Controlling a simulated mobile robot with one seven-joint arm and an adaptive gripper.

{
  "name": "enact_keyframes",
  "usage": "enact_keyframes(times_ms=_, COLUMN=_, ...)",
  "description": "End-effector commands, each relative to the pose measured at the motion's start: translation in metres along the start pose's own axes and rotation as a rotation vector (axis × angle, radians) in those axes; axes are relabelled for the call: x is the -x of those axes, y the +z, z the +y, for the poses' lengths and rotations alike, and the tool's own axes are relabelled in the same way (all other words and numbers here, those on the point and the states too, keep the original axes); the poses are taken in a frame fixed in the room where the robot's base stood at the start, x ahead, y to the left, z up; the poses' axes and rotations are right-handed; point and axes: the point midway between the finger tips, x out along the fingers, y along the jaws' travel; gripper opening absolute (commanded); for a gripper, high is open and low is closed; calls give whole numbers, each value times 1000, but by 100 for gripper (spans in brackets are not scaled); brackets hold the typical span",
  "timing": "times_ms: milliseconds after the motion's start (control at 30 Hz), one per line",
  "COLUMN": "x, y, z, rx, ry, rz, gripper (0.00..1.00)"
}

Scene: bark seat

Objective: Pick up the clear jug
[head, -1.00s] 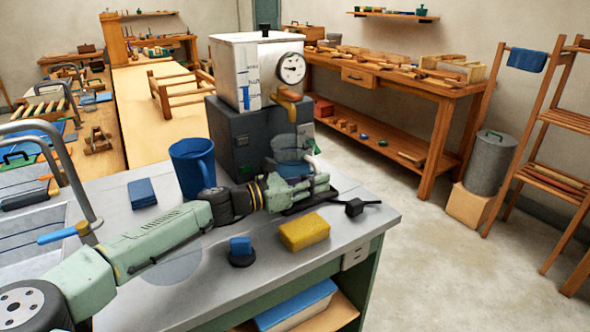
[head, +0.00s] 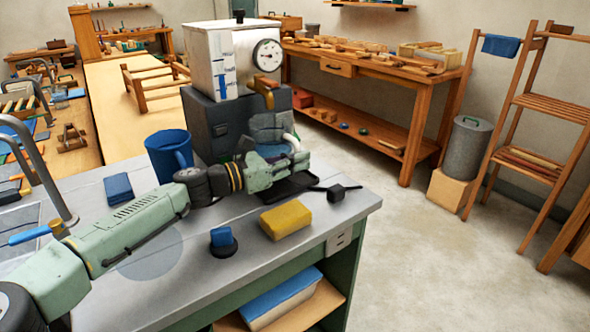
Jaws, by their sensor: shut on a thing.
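The clear jug (head: 268,128) is in the head view, in front of the dark base of the white boiler. It is see-through with a bluish tint and has a pale handle (head: 293,142) on its right. My gripper (head: 289,160) is at the jug, shut on it. The fingers cover the jug's lower part, so the exact grip and the jug's base are hidden. The jug looks upright. A black tray (head: 291,187) lies on the counter below my gripper.
The white boiler (head: 212,60) with gauge and tap (head: 263,86) stands close behind the jug. A blue mug (head: 168,153) is left of it. A yellow sponge (head: 286,219), blue pad (head: 222,237) and black tool (head: 337,192) lie on the grey counter (head: 190,275).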

Motion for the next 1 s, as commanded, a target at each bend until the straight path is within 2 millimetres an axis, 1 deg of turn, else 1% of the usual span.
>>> enact_keyframes(times_ms=67, x=0, y=12, z=0, rx=-7, ry=0, rz=-2, gripper=0)
enact_keyframes(times_ms=100, x=10, y=9, z=-8, rx=-3, ry=1, rz=-2, gripper=0)
enact_keyframes(times_ms=367, x=48, y=14, z=-48, rx=-5, ry=1, rz=-2, gripper=0)
enact_keyframes(times_ms=600, x=85, y=20, z=-87, rx=-4, ry=2, rz=-3, gripper=0)
enact_keyframes(times_ms=700, x=97, y=22, z=-99, rx=-5, ry=2, rz=-1, gripper=0)
enact_keyframes(times_ms=833, x=107, y=25, z=-109, rx=-4, ry=1, rz=-2, gripper=0)
enact_keyframes(times_ms=1000, x=111, y=26, z=-115, rx=-3, ry=-1, rz=0, gripper=0)
